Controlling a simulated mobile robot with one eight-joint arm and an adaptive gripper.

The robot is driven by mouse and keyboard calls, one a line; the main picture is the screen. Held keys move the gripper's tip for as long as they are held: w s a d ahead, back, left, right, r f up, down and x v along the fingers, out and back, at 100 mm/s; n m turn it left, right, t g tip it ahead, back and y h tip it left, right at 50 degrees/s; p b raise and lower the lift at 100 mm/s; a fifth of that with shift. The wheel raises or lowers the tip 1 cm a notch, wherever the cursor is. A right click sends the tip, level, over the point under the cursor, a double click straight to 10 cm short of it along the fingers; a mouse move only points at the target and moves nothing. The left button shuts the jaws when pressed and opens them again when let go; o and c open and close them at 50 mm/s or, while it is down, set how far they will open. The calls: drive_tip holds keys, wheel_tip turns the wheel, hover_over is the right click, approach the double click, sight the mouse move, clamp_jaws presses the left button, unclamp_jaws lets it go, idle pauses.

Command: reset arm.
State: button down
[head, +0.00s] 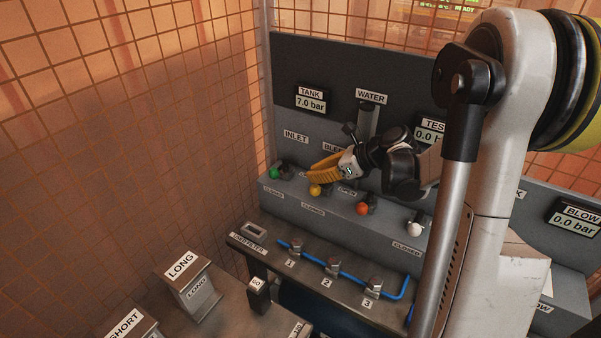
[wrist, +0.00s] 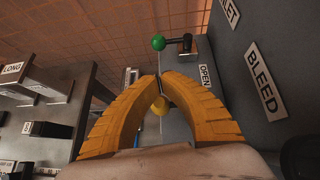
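My gripper (head: 314,174) is at the valve bench, just above the yellow knob (head: 315,190) and in front of the back panel. Its two curved orange fingers come together at the tips in the wrist view (wrist: 160,78), with only a thin gap between them. The yellow knob (wrist: 160,105) shows through the space between the fingers. I cannot tell whether the fingers touch it or its lever. My arm reaches in from the right.
The green knob (head: 274,173) is left of the gripper; the orange-red knob (head: 362,209) and white knob (head: 415,229) are right. The grey panel (head: 340,75) stands close behind. A blue pipe (head: 350,277) runs below. LONG block (head: 196,290) is front left; mesh fencing (head: 130,110) bounds the left.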

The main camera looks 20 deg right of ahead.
drive_tip(key=shift+s+d+r, duration=0.3)
drive_tip(key=shift+s+r, duration=0.15)
drive_tip(key=shift+a, duration=0.1)
drive_tip(key=s+a+r+n+g+h, duration=0.25)
drive_tip(key=s+a+r+n, duration=0.25)
drive_tip(key=s+a+n, duration=0.45)
drive_tip(key=s+a+n+t+h, duration=0.1)
drive_tip(key=s+a+n+h, duration=0.3)
drive_tip(key=s+n, duration=0.8)
drive_tip(key=n, duration=0.6)
drive_tip(key=shift+r+n, duration=0.35)
drive_tip(key=shift+r, duration=0.05)
drive_tip(key=shift+t, duration=0.25)
